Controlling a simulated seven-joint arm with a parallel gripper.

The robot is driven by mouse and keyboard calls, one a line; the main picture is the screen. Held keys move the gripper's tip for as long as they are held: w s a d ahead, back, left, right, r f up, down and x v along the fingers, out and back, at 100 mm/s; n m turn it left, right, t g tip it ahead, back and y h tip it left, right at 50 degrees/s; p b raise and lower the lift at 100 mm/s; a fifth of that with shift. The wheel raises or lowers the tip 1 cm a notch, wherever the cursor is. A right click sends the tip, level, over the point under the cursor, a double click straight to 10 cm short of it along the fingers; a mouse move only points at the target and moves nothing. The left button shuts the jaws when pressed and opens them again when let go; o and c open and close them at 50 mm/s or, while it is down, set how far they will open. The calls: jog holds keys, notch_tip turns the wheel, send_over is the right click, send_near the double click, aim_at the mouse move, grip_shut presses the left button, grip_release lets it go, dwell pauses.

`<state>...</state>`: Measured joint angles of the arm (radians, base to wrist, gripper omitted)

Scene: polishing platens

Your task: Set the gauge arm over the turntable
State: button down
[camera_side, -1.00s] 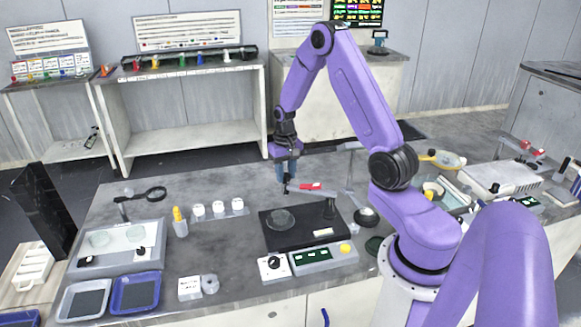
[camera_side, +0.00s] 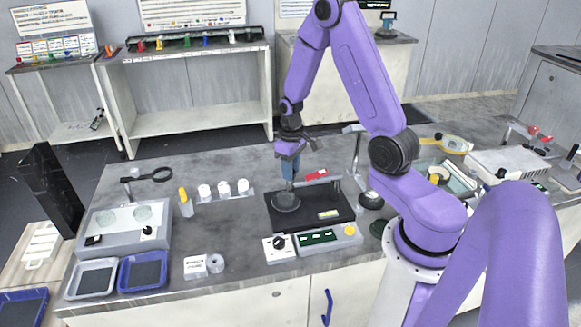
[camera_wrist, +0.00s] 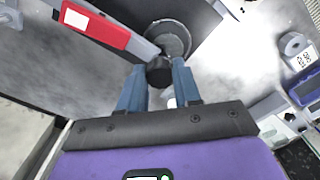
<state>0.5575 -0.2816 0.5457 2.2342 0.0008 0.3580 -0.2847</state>
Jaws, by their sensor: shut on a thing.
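The gauge arm (camera_side: 311,183) is a grey bar with a red-cased part (camera_side: 316,174); in the wrist view the red case (camera_wrist: 95,25) has a pale face. The bar runs left from a short post on a black base (camera_side: 328,205). My gripper (camera_side: 289,184) points down, its blue fingers shut on the black knob (camera_wrist: 160,72) at the bar's free end. The round grey turntable (camera_side: 286,202) sits on the base's left part; its disc (camera_wrist: 172,38) shows just beyond the knob. The knob appears above the disc's rear edge; the exact overlap is unclear.
A control box (camera_side: 328,238) and a dial box (camera_side: 278,246) stand in front of the base. A tall stand (camera_side: 357,152) rises behind on the right.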

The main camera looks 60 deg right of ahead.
jog(key=shift+s+a, duration=0.1)
jog(key=c, duration=0.8)
grip_release()
notch_tip(320, 180, up, 18)
jog(key=shift+f, duration=0.25)
